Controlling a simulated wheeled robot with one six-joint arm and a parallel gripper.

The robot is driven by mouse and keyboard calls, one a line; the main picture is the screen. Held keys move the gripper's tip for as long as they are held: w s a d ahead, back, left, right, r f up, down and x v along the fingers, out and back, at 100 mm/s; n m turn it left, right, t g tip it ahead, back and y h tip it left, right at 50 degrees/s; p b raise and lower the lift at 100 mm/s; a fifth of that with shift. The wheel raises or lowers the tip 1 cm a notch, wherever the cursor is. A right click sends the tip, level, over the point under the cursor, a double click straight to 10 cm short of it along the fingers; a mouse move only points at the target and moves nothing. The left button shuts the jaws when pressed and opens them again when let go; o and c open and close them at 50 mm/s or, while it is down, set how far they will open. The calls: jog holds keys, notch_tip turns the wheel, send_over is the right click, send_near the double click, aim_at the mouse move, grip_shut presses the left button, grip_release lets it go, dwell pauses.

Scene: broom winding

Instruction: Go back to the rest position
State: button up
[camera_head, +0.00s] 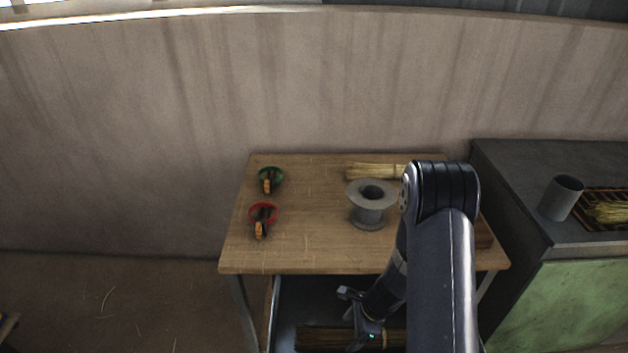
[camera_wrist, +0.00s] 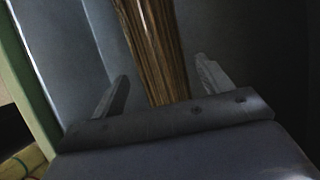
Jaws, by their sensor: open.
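My gripper (camera_head: 352,297) is in front of the wooden table, low, over the dark lower shelf. In the wrist view its two fingers (camera_wrist: 160,90) stand wide apart. A brown straw bundle (camera_wrist: 156,45) shows between and beyond the fingers in that view. The bundle also lies on the lower shelf in the head view (camera_head: 318,338). The fingers are not closed on it. I cannot tell how far the bundle is from the fingers.
On the wooden table (camera_head: 300,255) stand a grey spool (camera_head: 368,218), a green-rimmed item (camera_head: 271,178), a red-rimmed item (camera_head: 263,215) and pale straw (camera_head: 372,171). My arm hides the table's right part. A dark counter (camera_head: 520,160) with a grey cup (camera_head: 561,198) stands right.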

jog(key=shift+r, duration=0.45)
